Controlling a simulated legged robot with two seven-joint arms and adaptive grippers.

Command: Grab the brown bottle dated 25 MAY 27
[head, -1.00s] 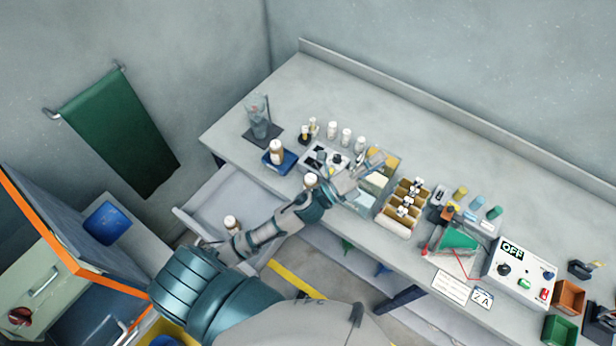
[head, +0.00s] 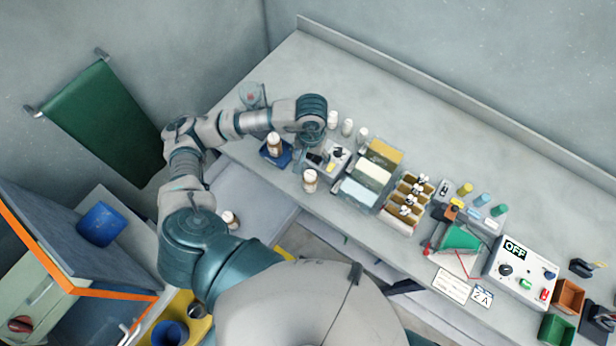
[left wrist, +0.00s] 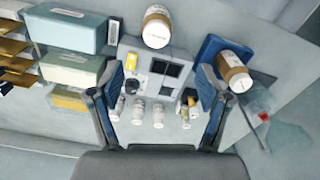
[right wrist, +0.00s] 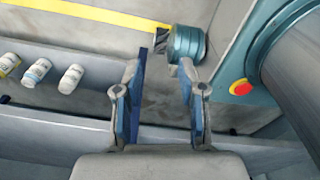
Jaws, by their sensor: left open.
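Brown bottles with white labels and caps stand in several places; no date is readable. In the head view one bottle (head: 274,145) is in a blue tray (head: 268,158), another (head: 310,180) is at the bench's front edge, and one (head: 231,219) is in the open drawer. In the left wrist view, bottles show at the top (left wrist: 157,27) and in the blue tray (left wrist: 234,72). A row of small bottles (left wrist: 158,115) shows between my left fingers. My left gripper (left wrist: 160,78) is open and empty above the bench. My right gripper (right wrist: 162,65) is open and empty, away from the bottles.
A grey switch box (head: 335,158) is beneath my left wrist. Bins (head: 367,178) and a divided brown box (head: 408,200) stand to its right, then a control box reading OFF (head: 520,268). Several bottles (right wrist: 37,72) lie at the left in the right wrist view.

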